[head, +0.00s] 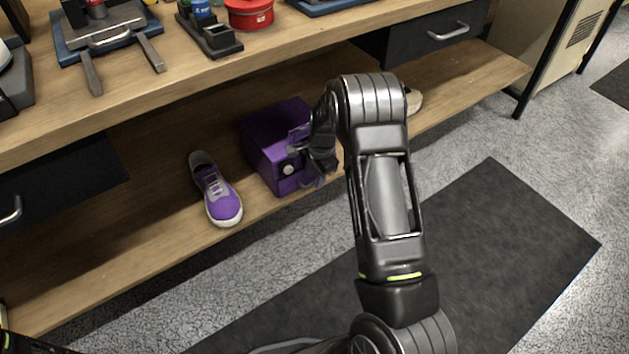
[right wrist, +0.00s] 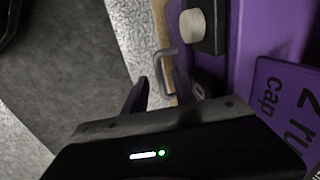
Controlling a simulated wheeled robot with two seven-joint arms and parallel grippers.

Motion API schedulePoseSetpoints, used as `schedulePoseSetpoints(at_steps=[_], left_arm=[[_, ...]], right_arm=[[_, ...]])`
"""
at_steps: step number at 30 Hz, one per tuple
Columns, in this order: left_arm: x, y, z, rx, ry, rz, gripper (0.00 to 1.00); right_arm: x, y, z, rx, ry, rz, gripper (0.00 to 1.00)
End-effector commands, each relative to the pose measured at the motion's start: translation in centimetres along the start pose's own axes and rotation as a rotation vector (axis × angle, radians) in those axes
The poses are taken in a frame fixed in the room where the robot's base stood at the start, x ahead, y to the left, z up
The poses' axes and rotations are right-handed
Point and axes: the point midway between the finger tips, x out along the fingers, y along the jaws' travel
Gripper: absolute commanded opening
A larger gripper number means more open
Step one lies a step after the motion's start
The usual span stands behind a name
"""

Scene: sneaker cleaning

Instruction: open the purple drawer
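The purple box with the drawer (head: 268,150) stands on the wooden lower shelf. Its front carries a round white knob (head: 288,169) on a dark panel. My right gripper (head: 318,172) is at the right side of the box front, partly hidden by its own wrist. In the right wrist view, the white knob (right wrist: 192,25) and purple panels with lettering (right wrist: 285,100) are close by. A grey loop-shaped piece (right wrist: 164,72) shows beside a dark fingertip. Whether the fingers touch anything is unclear. My left gripper is not in view.
A purple sneaker (head: 217,192) lies left of the box. Part of a light shoe (head: 413,102) shows behind my right arm. Dark drawers with metal handles hang at the left (head: 60,180) and upper right (head: 430,40). A dark mat (head: 500,235) covers the floor in front.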

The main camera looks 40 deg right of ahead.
Motion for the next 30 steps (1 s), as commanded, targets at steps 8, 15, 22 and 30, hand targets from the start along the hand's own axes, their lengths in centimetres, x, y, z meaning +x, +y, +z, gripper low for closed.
schedulePoseSetpoints(at_steps=[8,15,22,30], left_arm=[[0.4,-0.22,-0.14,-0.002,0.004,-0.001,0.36],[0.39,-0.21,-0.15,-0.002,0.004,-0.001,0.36],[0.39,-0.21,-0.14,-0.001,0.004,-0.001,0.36],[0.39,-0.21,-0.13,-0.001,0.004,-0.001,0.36]], right_arm=[[1.31,0.01,-0.04,0.0,0.0,-0.001,0.33],[1.27,0.01,-0.03,0.0,0.0,0.0,0.25],[1.26,0.01,-0.03,0.0,0.0,0.0,0.06],[1.26,0.01,-0.03,0.0,0.0,0.0,0.0]])
